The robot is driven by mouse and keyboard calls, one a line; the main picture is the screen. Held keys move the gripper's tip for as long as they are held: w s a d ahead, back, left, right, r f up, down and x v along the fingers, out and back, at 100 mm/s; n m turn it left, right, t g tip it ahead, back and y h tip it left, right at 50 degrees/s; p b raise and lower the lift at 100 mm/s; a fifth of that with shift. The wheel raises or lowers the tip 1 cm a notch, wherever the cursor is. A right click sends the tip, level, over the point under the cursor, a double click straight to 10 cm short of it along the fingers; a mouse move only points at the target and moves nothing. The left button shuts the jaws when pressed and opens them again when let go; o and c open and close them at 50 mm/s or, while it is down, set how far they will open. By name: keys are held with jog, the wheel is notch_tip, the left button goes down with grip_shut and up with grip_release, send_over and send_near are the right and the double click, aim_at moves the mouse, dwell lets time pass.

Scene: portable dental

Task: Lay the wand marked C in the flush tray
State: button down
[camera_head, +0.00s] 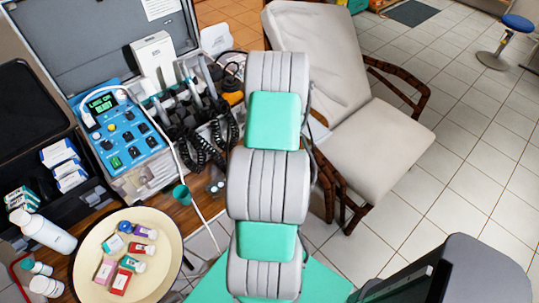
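Several wands (190,97) stand in dark holders at the right side of the blue dental unit, with black coiled hoses below them. Their marks are too small to read, so I cannot tell which is C. A round cream tray (168,240) at the lower left holds several small boxes and a jar; I see no label telling whether it is the flush tray. My grey and teal arm fills the middle of the view and hides what lies behind it. My gripper is out of view.
The blue unit (117,132) with a lit display sits in an open case (80,50). A green cup (181,194) and a thin white hose are beside it. White bottles (47,233) stand left of the round tray. A cream chair (345,135) stands behind my arm.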

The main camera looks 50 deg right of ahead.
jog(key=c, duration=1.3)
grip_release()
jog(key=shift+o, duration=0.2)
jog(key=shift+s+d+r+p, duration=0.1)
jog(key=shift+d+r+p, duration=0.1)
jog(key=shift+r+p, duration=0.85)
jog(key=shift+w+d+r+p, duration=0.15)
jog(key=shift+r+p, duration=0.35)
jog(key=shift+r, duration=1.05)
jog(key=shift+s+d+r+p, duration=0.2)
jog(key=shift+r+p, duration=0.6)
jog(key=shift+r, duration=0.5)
